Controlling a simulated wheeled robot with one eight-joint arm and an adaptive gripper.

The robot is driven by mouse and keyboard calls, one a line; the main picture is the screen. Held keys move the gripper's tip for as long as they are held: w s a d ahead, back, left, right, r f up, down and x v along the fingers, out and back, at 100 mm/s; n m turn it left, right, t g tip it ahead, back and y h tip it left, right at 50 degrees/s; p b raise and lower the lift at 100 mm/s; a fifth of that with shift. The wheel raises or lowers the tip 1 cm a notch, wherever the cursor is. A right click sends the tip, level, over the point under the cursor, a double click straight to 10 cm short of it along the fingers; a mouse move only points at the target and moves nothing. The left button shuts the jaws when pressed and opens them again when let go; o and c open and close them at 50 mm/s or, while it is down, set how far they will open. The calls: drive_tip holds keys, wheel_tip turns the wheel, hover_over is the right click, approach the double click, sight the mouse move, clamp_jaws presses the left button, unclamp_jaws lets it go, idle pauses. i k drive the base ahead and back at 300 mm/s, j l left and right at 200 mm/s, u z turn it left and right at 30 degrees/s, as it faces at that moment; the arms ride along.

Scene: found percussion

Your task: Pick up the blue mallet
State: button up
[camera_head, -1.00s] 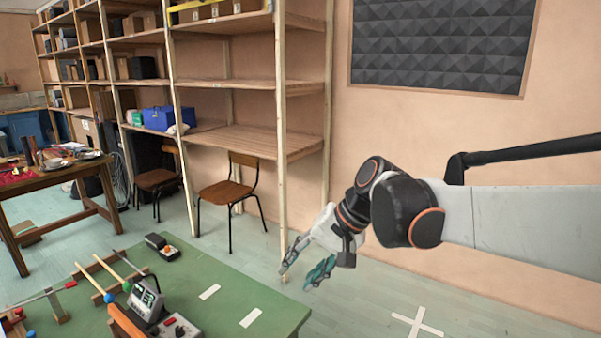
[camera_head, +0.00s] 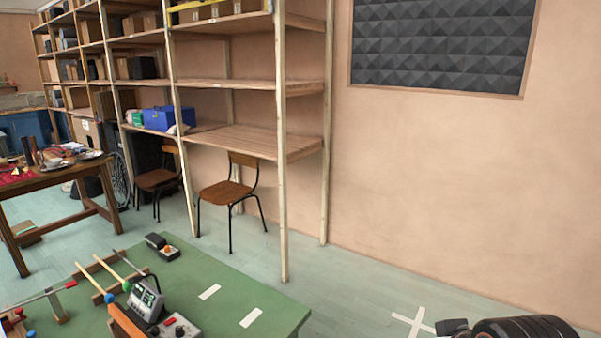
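The blue mallet has a round blue head (camera_head: 109,298) and a pale wooden stick (camera_head: 90,279) that runs up and left from it. It lies on the green table (camera_head: 235,285) at the lower left, across a low wooden rest (camera_head: 98,298). A similar mallet with a green head (camera_head: 127,287) lies beside it on the right, roughly parallel. My gripper is out of view. Only a dark part of my arm shows at the bottom right corner, far from the mallet.
A grey device with a screen (camera_head: 146,298) stands close right of the mallet heads. A box with knobs (camera_head: 178,328), an orange-brown board (camera_head: 126,322) and a small black pedal (camera_head: 163,246) are on the table. The table's right part is clear except for white tape.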

sight(108, 298)
drive_tip(key=u, duration=0.6)
drive_tip(key=i+l+u, duration=0.1)
drive_tip(key=u, duration=0.35)
drive_tip(key=i+l+u, duration=0.1)
drive_tip(key=u, duration=0.3)
drive_tip(key=l+u, duration=0.3)
drive_tip(key=u, duration=0.15)
drive_tip(key=i+l+u, duration=0.1)
drive_tip(key=u, duration=0.35)
drive_tip(key=l+u, duration=0.5)
drive_tip(key=l, duration=0.3)
drive_tip(key=k+l+u, duration=0.1)
drive_tip(key=l, duration=0.25)
drive_tip(key=k+l+u, duration=0.1)
drive_tip(key=l, duration=0.3)
drive_tip(key=k+l+u, duration=0.1)
drive_tip(key=l, duration=0.3)
drive_tip(key=k+l+u, duration=0.1)
drive_tip(key=l, duration=0.25)
drive_tip(key=k+l+u, duration=0.1)
drive_tip(key=l, duration=2.2)
drive_tip(key=i+l, duration=1)
drive_tip(key=i, duration=0.65)
drive_tip(key=l+z, duration=0.05)
